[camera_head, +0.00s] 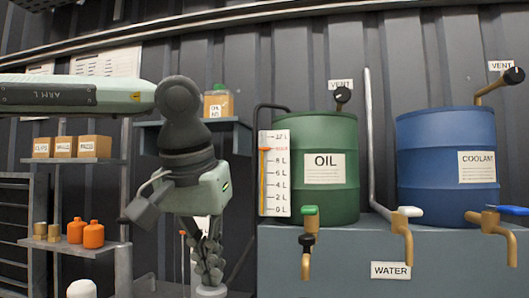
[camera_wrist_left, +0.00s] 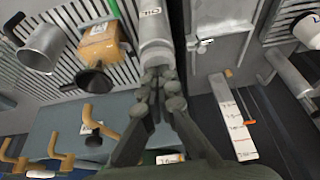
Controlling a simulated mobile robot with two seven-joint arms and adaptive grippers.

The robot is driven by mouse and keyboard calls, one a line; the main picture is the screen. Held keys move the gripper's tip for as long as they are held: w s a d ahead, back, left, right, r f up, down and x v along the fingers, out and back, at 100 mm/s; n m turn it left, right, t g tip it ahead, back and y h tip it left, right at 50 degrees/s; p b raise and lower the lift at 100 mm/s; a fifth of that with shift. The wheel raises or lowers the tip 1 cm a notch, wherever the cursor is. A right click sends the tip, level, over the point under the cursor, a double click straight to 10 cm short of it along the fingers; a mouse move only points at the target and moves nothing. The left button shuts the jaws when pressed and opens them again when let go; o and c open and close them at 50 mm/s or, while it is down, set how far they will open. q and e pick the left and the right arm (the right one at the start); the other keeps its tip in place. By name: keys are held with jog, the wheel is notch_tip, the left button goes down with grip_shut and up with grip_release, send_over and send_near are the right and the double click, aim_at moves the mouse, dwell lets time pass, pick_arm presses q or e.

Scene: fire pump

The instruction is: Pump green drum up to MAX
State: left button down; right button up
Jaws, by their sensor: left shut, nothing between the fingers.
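The green drum (camera_head: 322,190), labelled OIL, stands on a grey-blue bench. Its white gauge (camera_head: 274,185) is at its left side; an orange strip rises to about the orange mark near the red label below the top figure. The gauge also shows in the left wrist view (camera_wrist_left: 233,120). My left gripper (camera_head: 209,272) points down, left of the drum, shut and empty. In the left wrist view its fingertips (camera_wrist_left: 163,82) are close to the end of a pale grey cylinder (camera_wrist_left: 155,35); I cannot tell whether they touch. My right gripper is not in view.
A blue COOLANT drum (camera_head: 446,160) stands to the right. Taps (camera_head: 308,240) and a WATER label (camera_head: 390,270) are along the bench front (camera_head: 345,275). Shelves at left hold boxes (camera_head: 95,146) and orange bottles (camera_head: 93,234). An oil container (camera_head: 217,104) sits on a wall shelf behind my left arm.

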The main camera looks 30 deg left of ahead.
pick_arm(q)
jog(key=shift+f, duration=0.1)
jog(key=shift+r, duration=3.2)
notch_tip(320, 180, up, 6)
